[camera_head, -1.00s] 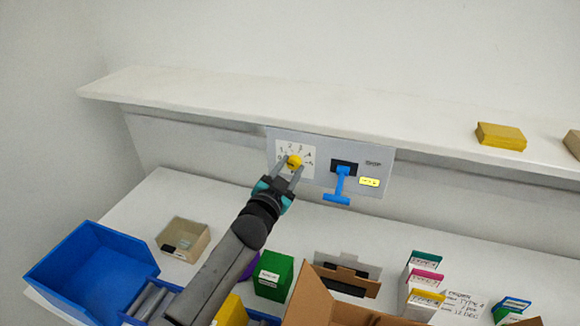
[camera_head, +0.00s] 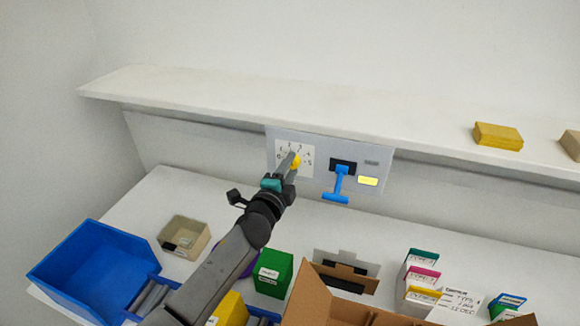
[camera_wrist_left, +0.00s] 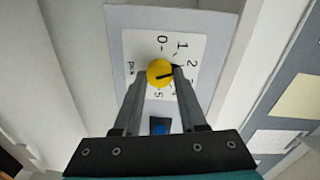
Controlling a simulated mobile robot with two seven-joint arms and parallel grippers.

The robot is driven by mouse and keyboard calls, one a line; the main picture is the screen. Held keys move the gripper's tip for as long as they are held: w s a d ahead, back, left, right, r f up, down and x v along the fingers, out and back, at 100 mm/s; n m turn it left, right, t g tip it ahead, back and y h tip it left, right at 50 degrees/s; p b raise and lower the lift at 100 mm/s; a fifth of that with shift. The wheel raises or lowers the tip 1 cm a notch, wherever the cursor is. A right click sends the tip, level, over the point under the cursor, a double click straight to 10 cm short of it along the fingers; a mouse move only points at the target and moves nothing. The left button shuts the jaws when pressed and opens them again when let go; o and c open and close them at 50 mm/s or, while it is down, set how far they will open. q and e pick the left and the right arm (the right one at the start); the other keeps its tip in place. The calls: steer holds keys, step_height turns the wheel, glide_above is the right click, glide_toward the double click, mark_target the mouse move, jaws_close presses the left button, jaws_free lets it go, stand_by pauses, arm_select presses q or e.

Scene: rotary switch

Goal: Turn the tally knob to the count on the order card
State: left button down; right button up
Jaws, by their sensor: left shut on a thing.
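The yellow tally knob (camera_head: 295,161) sits on a white dial with numbers 0 to 5, on the grey wall panel (camera_head: 272,180). My left gripper (camera_head: 292,163) is shut on the knob. In the left wrist view its fingers (camera_wrist_left: 159,82) hold the knob (camera_wrist_left: 160,71) from both sides. The knob's black pointer line runs toward the 2 side of the dial; one finger partly covers the numbers past it. My right gripper is not in view.
A blue lever (camera_head: 340,186) and a lit yellow display (camera_head: 368,181) are right of the dial. A shelf (camera_head: 240,104) overhangs the panel. Below are a blue bin (camera_head: 75,245), a beige tray (camera_head: 205,240), a green box (camera_head: 284,274) and a cardboard box (camera_head: 305,300).

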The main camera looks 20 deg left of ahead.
arm_select(q)
steer(key=shift+f+m+y, duration=0.1)
steer(key=shift+m+y, duration=0.2)
steer(key=shift+m, duration=3.2)
steer(key=shift+c, duration=2.3)
jaws_free()
steer(key=s, duration=1.5)
steer(key=shift+a+r, duration=0.15)
steer(key=shift+r, duration=0.25)
